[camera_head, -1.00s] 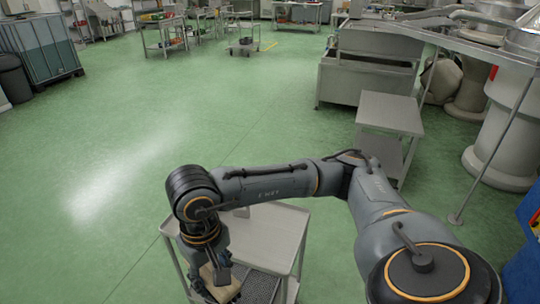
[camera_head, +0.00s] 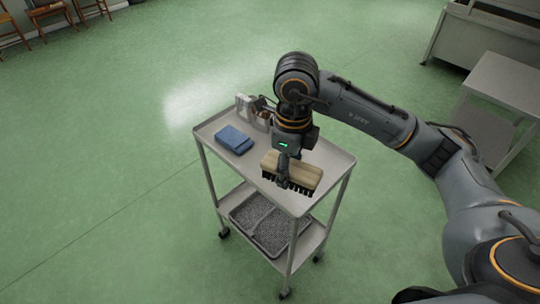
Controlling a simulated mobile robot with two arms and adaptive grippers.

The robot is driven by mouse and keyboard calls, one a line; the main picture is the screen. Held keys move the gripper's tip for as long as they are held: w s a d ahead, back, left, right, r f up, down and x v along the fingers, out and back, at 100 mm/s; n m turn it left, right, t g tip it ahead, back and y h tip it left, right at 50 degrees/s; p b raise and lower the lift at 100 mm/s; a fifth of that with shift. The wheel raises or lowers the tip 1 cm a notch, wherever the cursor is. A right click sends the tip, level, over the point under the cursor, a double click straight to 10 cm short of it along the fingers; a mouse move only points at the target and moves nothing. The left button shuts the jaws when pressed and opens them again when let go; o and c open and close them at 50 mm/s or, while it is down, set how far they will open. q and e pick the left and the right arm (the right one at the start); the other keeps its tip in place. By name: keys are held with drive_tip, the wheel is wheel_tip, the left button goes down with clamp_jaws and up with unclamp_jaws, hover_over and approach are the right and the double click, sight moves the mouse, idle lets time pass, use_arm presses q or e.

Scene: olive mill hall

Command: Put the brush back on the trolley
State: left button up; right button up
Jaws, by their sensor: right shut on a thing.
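The brush (camera_head: 305,173) has a pale wooden block and dark bristles pointing down. My right gripper (camera_head: 283,178) is shut on it. The brush is over the front right part of the top of the grey trolley (camera_head: 217,128); I cannot tell whether the bristles touch the top. My left gripper is not in view.
A blue folded cloth (camera_head: 234,139) lies on the trolley top at the left, with a tape dispenser (camera_head: 256,111) behind it, partly hidden by my arm. A grey mesh tray (camera_head: 265,223) is on the lower shelf. A metal table (camera_head: 503,85) stands at right. Green floor is clear at left.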

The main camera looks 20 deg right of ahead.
drive_tip(key=shift+w+d+f+m, duration=0.15)
drive_tip(key=shift+f+m, duration=0.3)
drive_tip(key=shift+m, duration=0.45)
drive_tip(key=shift+w+d+f+m+b, duration=0.1)
drive_tip(key=shift+w+f+m+b, duration=0.15)
drive_tip(key=shift+m, duration=0.45)
drive_tip(key=w+d+f, duration=0.2)
drive_tip(key=d+f, duration=0.1)
drive_tip(key=w+d+f+p, duration=0.1)
drive_tip(key=w+d+f, duration=0.1)
drive_tip(key=w+d, duration=0.1)
drive_tip(key=w+d+f, duration=0.2)
drive_tip(key=d+f, duration=0.1)
drive_tip(key=d, duration=0.1)
drive_tip(key=shift+w+d+f+p, duration=0.2)
drive_tip(key=shift+w+f+p, duration=0.1)
drive_tip(key=shift+p, duration=0.05)
drive_tip(key=shift+w+d+f, duration=0.2)
drive_tip(key=shift+d+f, duration=0.05)
drive_tip(key=shift+f, duration=0.2)
wheel_tip(320, 180, down, 3)
drive_tip(key=shift+p, duration=0.55)
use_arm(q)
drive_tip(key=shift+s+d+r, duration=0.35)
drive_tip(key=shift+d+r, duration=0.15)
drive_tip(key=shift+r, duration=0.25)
use_arm(e)
drive_tip(key=shift+f, duration=0.1)
